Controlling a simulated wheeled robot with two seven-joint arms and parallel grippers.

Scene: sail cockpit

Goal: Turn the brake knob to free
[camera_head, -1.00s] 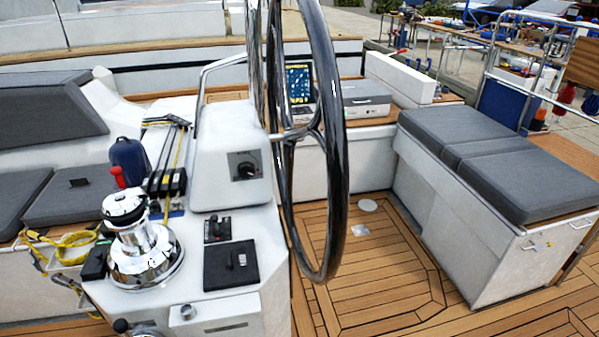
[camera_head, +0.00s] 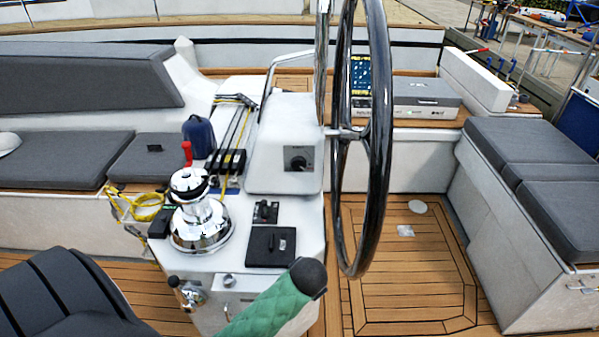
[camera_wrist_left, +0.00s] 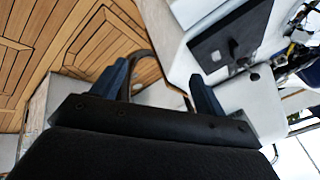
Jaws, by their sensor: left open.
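The brake knob (camera_head: 298,161) is a small black round knob on a dark square plate. It sits on the face of the white pedestal (camera_head: 268,125), left of the large dark steering wheel (camera_head: 376,150). Its markings are too small to read. My left gripper (camera_wrist_left: 157,82) shows in the left wrist view, its two blue fingertips spread apart with nothing held between them. A dark curved rim passes beyond the fingers. The knob is not identifiable in that view. Neither gripper shows in the head view.
A chrome winch (camera_head: 198,215) with a red-handled item beside it stands left of the pedestal. A black square panel (camera_head: 270,246) lies on the console. A green quilted, black-ended bar (camera_head: 268,303) rises in front. Grey cushions flank both sides; the teak floor (camera_head: 410,270) is clear.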

